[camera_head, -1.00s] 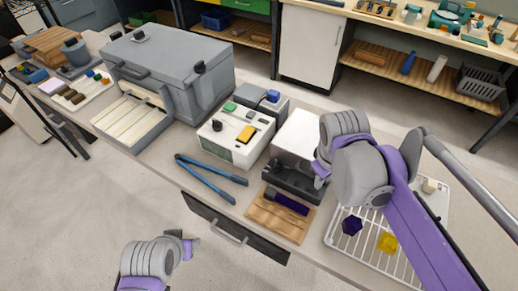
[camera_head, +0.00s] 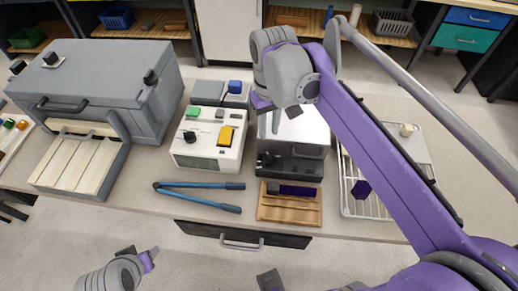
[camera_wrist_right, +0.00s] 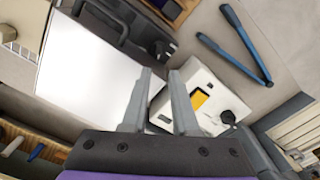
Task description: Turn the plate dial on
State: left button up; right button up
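A hot plate with a white square top (camera_head: 300,128) and a dark body (camera_head: 290,166) stands on the bench. In the right wrist view the white top (camera_wrist_right: 88,70) fills the left side, with a black knob (camera_wrist_right: 163,49) on the dark front. My right gripper (camera_head: 271,120) hangs above the left part of the white top and hides some of it. In the wrist view its two fingers (camera_wrist_right: 160,74) are apart with nothing between them. The knob is hard to make out in the head view. My left gripper (camera_head: 143,256) is low in front of the bench; its opening is unclear.
A white control box (camera_head: 208,152) with a black dial and yellow switch stands left of the hot plate. Blue tongs (camera_head: 200,186) and a wooden tray (camera_head: 291,212) lie in front. A grey furnace (camera_head: 100,75) stands left, a wire rack (camera_head: 350,190) right.

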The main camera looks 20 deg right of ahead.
aim_at(269, 156)
notch_tip(269, 156, down, 10)
jog(key=shift+s+d+f+b, duration=0.1)
jog(key=shift+f+b, duration=0.1)
jog(key=shift+b, duration=0.2)
grip_shut()
